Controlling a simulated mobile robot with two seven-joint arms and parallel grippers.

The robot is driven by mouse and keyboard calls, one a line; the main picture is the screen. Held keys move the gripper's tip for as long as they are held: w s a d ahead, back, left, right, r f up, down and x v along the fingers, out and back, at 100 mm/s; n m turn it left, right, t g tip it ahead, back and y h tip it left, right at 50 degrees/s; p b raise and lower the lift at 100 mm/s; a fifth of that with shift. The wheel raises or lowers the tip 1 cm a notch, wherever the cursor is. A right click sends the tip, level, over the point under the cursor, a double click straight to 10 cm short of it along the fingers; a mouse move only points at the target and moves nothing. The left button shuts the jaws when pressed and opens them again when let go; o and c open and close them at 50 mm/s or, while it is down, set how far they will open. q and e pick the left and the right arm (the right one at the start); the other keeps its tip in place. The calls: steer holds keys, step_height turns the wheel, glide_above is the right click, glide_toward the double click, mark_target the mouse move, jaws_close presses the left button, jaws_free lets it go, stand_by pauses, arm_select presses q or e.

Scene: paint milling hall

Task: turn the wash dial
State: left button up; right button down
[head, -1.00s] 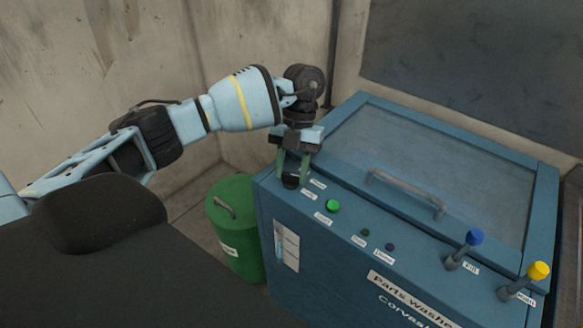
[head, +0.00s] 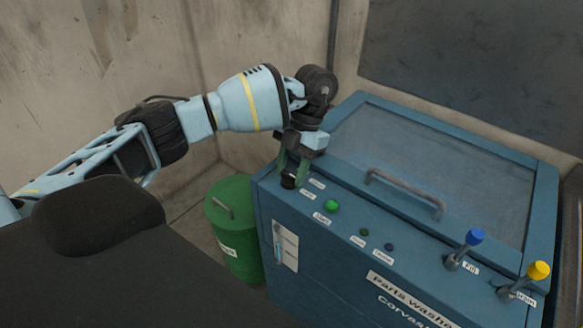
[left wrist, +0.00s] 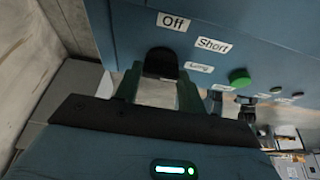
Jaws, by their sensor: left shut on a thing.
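The wash dial (head: 288,181) is a small black knob at the left end of the blue parts washer's (head: 335,250) sloping panel. In the left wrist view the dial (left wrist: 161,62) sits below the labels "Off", "Short" and "Long" (left wrist: 199,67). My left gripper (head: 291,172) is over the dial, its green fingers pointing down at it. In the left wrist view the fingers stand on either side of the dial, shut on it. Which label the dial points to cannot be made out. My right gripper is not in view.
A green start button (head: 332,206) is right of the dial, followed by two small lamps. A lid handle (head: 405,193) lies behind them. Blue (head: 474,237) and yellow (head: 539,270) levers stand at the right. A green drum (head: 236,222) stands left of the washer.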

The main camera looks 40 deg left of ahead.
arm_select(q)
steer(key=o, duration=1)
steer(key=shift+r, duration=0.15)
steer(key=v, duration=0.7)
steer(key=shift+w+r+p, duration=0.15)
steer(key=shift+r+p, duration=0.15)
